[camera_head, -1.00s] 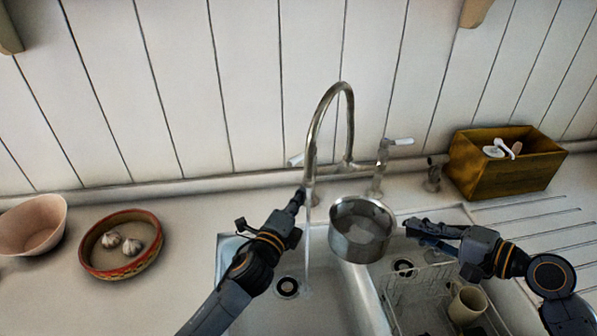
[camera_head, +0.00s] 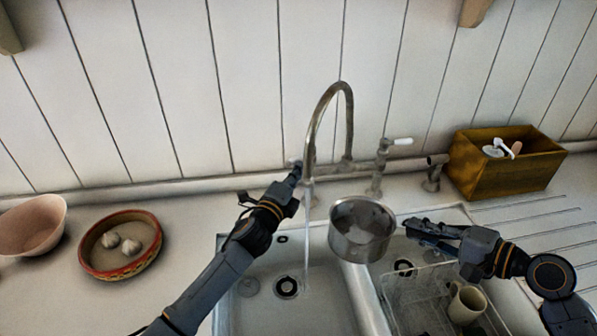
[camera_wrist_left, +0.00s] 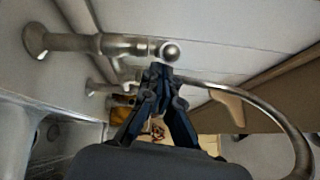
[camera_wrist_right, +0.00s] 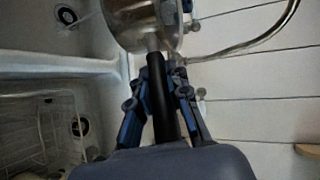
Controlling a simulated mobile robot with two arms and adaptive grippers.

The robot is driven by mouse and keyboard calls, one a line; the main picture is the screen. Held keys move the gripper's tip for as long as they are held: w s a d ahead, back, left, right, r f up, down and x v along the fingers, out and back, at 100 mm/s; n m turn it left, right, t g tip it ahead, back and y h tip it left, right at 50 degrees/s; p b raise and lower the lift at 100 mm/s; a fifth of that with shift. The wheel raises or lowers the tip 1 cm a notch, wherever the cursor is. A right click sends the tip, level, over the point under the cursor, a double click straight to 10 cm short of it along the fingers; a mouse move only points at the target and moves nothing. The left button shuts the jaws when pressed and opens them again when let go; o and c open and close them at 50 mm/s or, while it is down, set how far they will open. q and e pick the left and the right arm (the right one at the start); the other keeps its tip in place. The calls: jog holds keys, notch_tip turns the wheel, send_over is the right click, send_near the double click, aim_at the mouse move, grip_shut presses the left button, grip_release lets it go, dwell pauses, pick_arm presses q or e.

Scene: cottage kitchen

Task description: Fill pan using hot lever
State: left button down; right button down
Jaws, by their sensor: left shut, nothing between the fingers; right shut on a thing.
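The metal pan (camera_head: 362,232) is held above the divider between the sink basins. My right gripper (camera_head: 412,226) is shut on its black handle (camera_wrist_right: 160,100). The tall curved faucet (camera_head: 314,130) runs a thin water stream (camera_head: 306,235) into the left basin, left of the pan and apart from it. My left gripper (camera_head: 296,170) is shut and empty, its tips at the left tap lever, which they mostly hide. In the left wrist view a round metal knob (camera_wrist_left: 170,53) is just beyond the tips; contact is unclear. The right tap lever (camera_head: 400,141) has a white handle.
A dish rack (camera_head: 400,290) with a mug (camera_head: 467,303) is in the right basin. A wooden box (camera_head: 507,165) stands at the right. A patterned bowl with garlic (camera_head: 90,262) and a pink bowl (camera_head: 30,232) stand at the left. The left basin (camera_head: 320,310) is open.

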pick_arm(q)
jog(key=shift+w+a+m+g+h, duration=0.15)
jog(key=shift+a+m+g+h, duration=0.2)
jog(key=shift+h, duration=0.25)
jog(key=shift+w+a+m+g+h, duration=0.15)
jog(key=shift+m+g+h, duration=0.1)
jog(key=shift+m+h, duration=0.3)
pick_arm(e)
jog(key=shift+r, duration=0.2)
pick_arm(q)
jog(key=shift+w+a+m+g+h, duration=0.8)
jog(key=shift+a+g+h, duration=0.1)
jog(key=shift+h, duration=0.15)
jog(key=shift+w+a+m+g+h, duration=0.7)
jog(key=shift+w+a+g+h, duration=0.1)
jog(key=shift+a+h, duration=0.15)
jog(key=shift+a+r, duration=0.15)
jog(key=shift+r, duration=0.1)
pick_arm(e)
jog(key=shift+s, duration=0.1)
